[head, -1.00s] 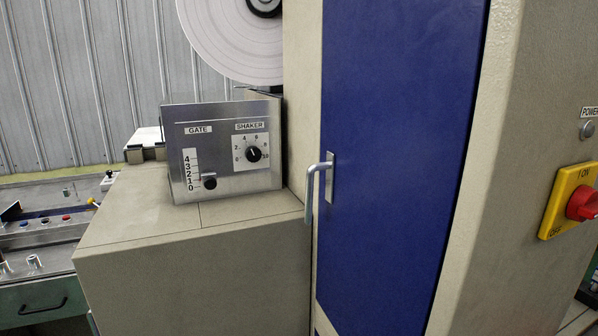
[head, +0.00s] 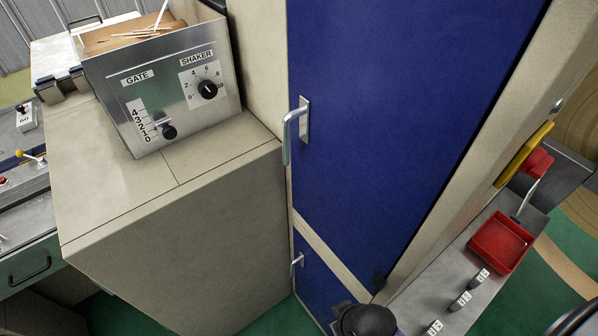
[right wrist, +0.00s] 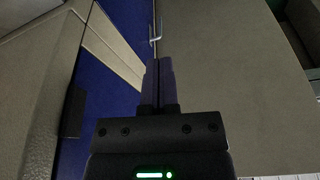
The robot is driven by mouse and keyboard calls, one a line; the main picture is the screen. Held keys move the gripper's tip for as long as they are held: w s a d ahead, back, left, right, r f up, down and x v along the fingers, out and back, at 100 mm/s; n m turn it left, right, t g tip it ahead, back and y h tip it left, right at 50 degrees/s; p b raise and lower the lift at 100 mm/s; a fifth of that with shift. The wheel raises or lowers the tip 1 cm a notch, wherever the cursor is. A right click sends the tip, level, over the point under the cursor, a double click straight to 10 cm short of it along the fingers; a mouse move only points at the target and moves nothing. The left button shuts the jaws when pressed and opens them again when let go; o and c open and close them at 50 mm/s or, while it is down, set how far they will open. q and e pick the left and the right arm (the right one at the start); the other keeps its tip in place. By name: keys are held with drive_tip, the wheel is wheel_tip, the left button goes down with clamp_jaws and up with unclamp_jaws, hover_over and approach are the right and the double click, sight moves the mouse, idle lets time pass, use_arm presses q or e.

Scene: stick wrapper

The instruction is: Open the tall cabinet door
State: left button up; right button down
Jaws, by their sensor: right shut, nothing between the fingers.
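The tall blue cabinet door (head: 390,110) fills the middle of the head view and looks closed. Its silver bar handle (head: 287,137) is upright on the door's left edge. A smaller blue door (head: 318,285) lies below a beige strip, with its own silver handle (head: 295,266). In the right wrist view my right gripper (right wrist: 158,62) is shut and empty. A silver handle (right wrist: 155,38) shows just beyond its fingertips, apparently apart from them; I cannot tell which handle it is. Blue door surface (right wrist: 75,95) lies to its left. My left gripper is in neither view.
A beige box (head: 190,230) carrying a metal GATE/SHAKER panel (head: 165,85) stands left of the door. Green floor shows at lower left.

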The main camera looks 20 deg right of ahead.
sight(298, 135)
drive_tip(key=w+a+r+m+t+y+p, duration=0.2)
drive_tip(key=w+a+r+t, duration=0.15)
drive_tip(key=r, duration=0.45)
drive_tip(key=w+a+r+m+t+y+p, duration=0.2)
drive_tip(key=w+a+r+p, duration=0.15)
drive_tip(key=r, duration=0.45)
drive_tip(key=w+a+r+m+t+y+p, duration=0.2)
drive_tip(key=w+r+t, duration=0.15)
drive_tip(key=r, duration=0.55)
use_arm(q)
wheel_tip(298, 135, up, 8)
drive_tip(key=b, duration=0.1)
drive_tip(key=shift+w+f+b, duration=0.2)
drive_tip(key=shift+b, duration=0.15)
use_arm(e)
drive_tip(key=w+d+m+t+h, duration=0.1)
drive_tip(key=w+d+m+h, duration=0.1)
drive_tip(key=w+m, duration=0.3)
drive_tip(key=w+d+m+t+h, duration=0.2)
drive_tip(key=w+d+m+h, duration=0.1)
drive_tip(key=w+m+h, duration=0.1)
drive_tip(key=w+d+r+m+t+h, duration=0.1)
drive_tip(key=w+d+m+t+h, duration=0.1)
drive_tip(key=w+m, duration=0.5)
drive_tip(key=shift+w+d+m+h, duration=0.1)
drive_tip(key=shift+d+m+h, duration=0.2)
drive_tip(key=shift+d+h, duration=0.55)
drive_tip(key=shift+a+t, duration=0.25)
drive_tip(key=shift+t, duration=0.05)
